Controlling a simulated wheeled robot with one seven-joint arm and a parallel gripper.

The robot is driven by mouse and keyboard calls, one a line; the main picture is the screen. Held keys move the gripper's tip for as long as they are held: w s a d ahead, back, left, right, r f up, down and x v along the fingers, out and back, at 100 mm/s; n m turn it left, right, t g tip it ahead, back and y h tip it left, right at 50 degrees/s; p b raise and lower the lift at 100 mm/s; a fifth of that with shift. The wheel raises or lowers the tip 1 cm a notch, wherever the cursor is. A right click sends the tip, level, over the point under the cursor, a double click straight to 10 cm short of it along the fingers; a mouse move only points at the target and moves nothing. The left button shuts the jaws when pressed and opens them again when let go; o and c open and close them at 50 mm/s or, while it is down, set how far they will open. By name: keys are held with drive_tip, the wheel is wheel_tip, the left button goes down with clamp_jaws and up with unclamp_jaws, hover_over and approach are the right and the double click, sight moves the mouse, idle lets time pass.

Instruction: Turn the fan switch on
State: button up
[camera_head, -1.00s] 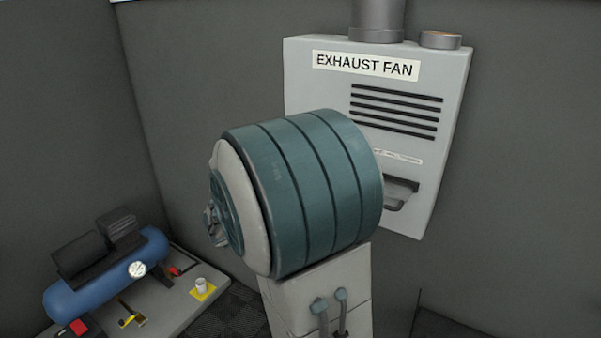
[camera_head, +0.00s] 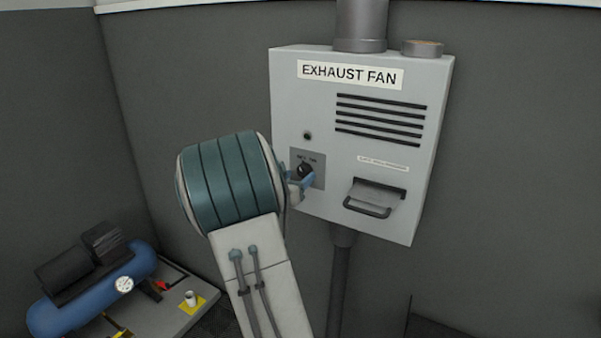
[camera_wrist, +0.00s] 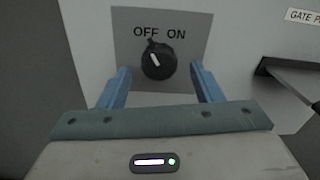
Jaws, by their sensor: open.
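The fan switch (camera_wrist: 158,62) is a black rotary knob on a grey plate marked OFF and ON. In the wrist view its white pointer leans up and left, toward OFF. The knob also shows in the head view (camera_head: 305,170) at the lower left of the exhaust fan box (camera_head: 290,120), partly hidden by a finger. My gripper (camera_wrist: 160,85) is open, with one blue finger on each side below the knob; I cannot tell whether either finger touches it. In the head view my gripper (camera_head: 302,184) is at the switch plate.
A black handle (camera_head: 368,208) sticks out of a slot at the box's lower right. A small round dark indicator (camera_head: 307,136) sits above the switch. A duct (camera_head: 361,25) rises from the box. A blue compressor (camera_head: 95,290) stands at lower left.

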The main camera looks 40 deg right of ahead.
sight(305, 171)
drive_tip(key=shift+x, duration=1.35)
drive_tip(key=c, duration=1)
drive_tip(key=shift+a, duration=0.1)
